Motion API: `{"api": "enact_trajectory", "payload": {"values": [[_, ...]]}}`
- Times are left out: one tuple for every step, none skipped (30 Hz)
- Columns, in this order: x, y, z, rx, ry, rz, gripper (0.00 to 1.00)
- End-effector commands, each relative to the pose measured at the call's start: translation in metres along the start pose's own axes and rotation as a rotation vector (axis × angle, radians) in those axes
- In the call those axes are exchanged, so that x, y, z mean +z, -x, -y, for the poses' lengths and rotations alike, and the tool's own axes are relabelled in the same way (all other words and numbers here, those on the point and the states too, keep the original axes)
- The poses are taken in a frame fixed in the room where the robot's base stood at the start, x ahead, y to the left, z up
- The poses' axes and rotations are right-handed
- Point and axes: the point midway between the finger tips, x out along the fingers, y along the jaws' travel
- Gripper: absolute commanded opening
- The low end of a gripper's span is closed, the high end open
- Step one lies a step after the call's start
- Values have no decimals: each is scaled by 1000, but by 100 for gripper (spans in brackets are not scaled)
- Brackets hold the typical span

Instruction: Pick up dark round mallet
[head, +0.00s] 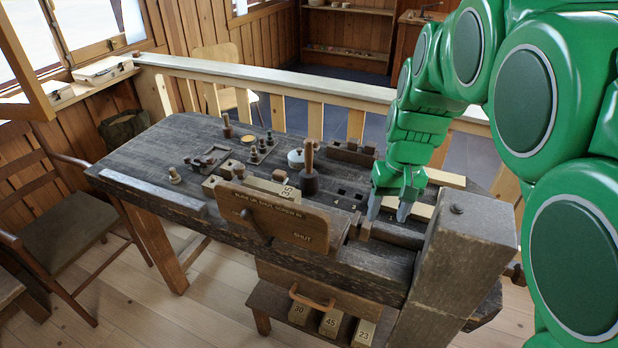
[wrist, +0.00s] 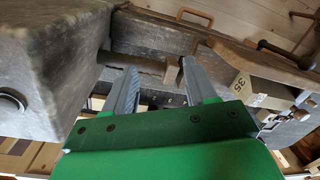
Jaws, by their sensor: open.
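The dark round mallet (head: 309,183) stands on the workbench (head: 160,150) near its middle in the head view, its dark head down and its light wooden handle pointing up. My gripper (head: 389,210) is to the right of the mallet, low over the front right part of the bench beside the big wooden block. The fingers point down, apart, with nothing seen held. The wrist view shows the open gripper (wrist: 157,72) over a gap in the bench's vise; I cannot make out the mallet there.
A wooden sign board (head: 275,215) leans along the bench front, left of my gripper. A tall wooden block (head: 465,240) stands close on the right. A numbered block (head: 270,187), a light round tin (head: 296,159) and several small pegs are near the mallet.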

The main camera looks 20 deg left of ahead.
Motion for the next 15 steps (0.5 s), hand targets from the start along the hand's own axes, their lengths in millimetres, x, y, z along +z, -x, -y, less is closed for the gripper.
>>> {"api": "enact_trajectory", "payload": {"values": [[-18,0,5,5,15,-16,56],[-27,0,8,8,22,-26,56],[-41,0,11,12,31,-40,56],[-51,0,14,16,38,-51,56],[-60,0,16,19,45,-61,56],[-72,0,21,23,54,-75,56],[-82,0,24,25,61,-85,56],[-92,0,27,27,66,-97,56],[-105,0,31,30,74,-111,56],[-114,-1,35,32,81,-121,56],[-123,-1,38,34,87,-132,56],[-135,-1,43,36,94,-148,56],[-145,-1,47,38,100,-160,56],[-154,-2,51,39,106,-171,56],[-166,-3,56,41,112,-185,56]]}}
